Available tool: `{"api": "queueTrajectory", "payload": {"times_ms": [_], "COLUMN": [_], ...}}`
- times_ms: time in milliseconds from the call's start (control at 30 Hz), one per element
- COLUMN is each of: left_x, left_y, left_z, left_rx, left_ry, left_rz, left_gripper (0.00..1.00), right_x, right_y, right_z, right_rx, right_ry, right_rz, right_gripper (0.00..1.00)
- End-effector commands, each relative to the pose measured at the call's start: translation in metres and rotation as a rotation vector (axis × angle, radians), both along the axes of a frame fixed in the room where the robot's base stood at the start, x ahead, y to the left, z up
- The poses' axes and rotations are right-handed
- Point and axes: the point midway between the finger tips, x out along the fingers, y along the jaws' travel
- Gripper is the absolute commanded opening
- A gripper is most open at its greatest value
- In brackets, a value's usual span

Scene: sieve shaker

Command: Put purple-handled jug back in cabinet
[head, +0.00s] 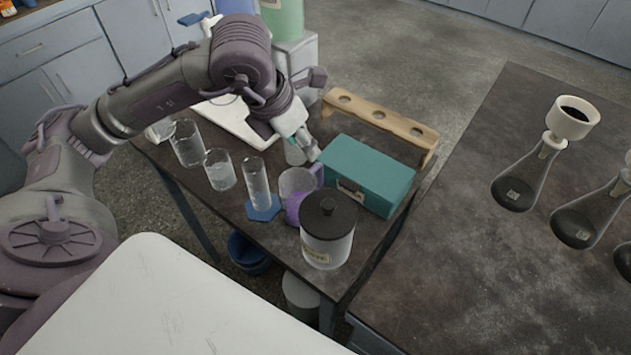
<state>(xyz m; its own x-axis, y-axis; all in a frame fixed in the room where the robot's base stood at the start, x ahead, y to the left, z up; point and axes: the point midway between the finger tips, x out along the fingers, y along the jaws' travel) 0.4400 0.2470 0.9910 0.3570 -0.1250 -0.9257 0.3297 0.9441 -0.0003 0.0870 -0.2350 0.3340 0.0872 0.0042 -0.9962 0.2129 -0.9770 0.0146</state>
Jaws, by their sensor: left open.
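The purple-handled jug (297,183) is a clear jug with purple on its handle and lower part. It stands on the dark table, partly hidden behind the black-lidded jar (327,232). My left gripper (308,146) is open, just above and behind the jug, close to its purple handle. I cannot tell whether a finger touches the handle. My right gripper is out of view. Grey cabinets (62,70) stand along the back left wall; I cannot tell which one is meant.
A teal box (366,175) stands right of the jug, with a wooden rack (381,119) behind it. A glass cylinder on a blue base (258,186) and several beakers (219,170) stand left of it. Flasks (526,177) are at the right.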

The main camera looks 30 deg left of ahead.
Motion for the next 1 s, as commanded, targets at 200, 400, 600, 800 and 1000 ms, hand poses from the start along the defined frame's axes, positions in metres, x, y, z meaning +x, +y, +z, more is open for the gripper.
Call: {"api": "queueTrajectory", "payload": {"times_ms": [200, 400, 600, 800, 1000], "left_x": [0.013, 0.024, 0.03, 0.04, 0.047], "left_y": [-0.005, -0.01, -0.011, -0.015, -0.017], "left_z": [-0.038, -0.066, -0.079, -0.108, -0.123], "left_rx": [-0.002, -0.002, 0.0, -0.002, 0.0], "left_ry": [0.007, 0.004, 0.003, 0.005, 0.001], "left_rz": [-0.001, -0.001, -0.002, 0.0, -0.001], "left_gripper": [0.42, 0.42, 0.42, 0.42, 0.42], "right_x": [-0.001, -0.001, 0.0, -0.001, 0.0], "right_y": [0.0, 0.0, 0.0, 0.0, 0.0], "right_z": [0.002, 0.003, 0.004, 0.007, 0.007], "right_rx": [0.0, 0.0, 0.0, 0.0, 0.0], "right_ry": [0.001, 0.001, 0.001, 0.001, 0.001], "right_rz": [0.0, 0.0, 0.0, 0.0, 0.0], "right_gripper": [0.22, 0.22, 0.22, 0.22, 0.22]}}
